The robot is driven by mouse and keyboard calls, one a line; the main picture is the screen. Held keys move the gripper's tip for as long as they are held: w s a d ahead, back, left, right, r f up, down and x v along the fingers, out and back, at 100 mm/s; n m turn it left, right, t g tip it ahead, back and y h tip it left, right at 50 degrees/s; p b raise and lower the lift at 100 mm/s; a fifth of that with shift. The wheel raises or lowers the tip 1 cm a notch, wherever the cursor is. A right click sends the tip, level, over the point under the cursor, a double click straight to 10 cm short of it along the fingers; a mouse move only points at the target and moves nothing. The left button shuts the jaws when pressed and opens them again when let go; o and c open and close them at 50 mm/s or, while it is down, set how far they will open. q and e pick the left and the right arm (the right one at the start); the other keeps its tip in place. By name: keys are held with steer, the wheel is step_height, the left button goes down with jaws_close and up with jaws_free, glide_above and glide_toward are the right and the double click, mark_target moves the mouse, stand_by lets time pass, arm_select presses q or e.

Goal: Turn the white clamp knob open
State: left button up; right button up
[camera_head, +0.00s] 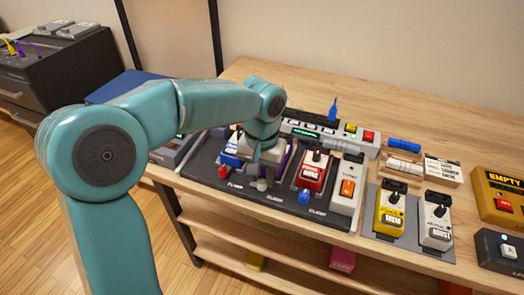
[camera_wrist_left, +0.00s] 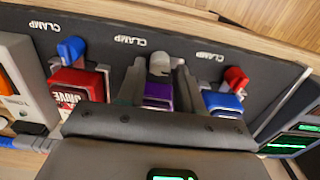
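The white clamp knob (camera_wrist_left: 160,63) is the middle one of three on the front strip of a dark pedalboard (camera_head: 275,205), by a "CLAMP" label. In the head view the knob (camera_head: 262,184) shows just below my left gripper (camera_head: 262,165). A purple pedal (camera_wrist_left: 158,92) lies behind the knob, largely hidden by my gripper. In the left wrist view my left gripper (camera_wrist_left: 160,75) is open, one finger on each side of the knob and purple pedal. Contact with the knob cannot be told. My right gripper is not in view.
A red pedal (camera_head: 312,171) with a blue knob (camera_head: 304,196) and a blue pedal (camera_wrist_left: 222,102) with a red knob (camera_wrist_left: 236,78) flank the purple one. A white switch box (camera_head: 347,185) stands beside the red pedal. Yellow (camera_head: 390,212) and white pedals (camera_head: 436,220) stand farther right.

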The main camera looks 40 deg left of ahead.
mark_target(262, 180)
arm_select(q)
step_height(262, 180, up, 15)
steer(key=p, duration=0.3)
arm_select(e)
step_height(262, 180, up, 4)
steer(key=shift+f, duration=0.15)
arm_select(q)
steer(key=shift+r, duration=0.1)
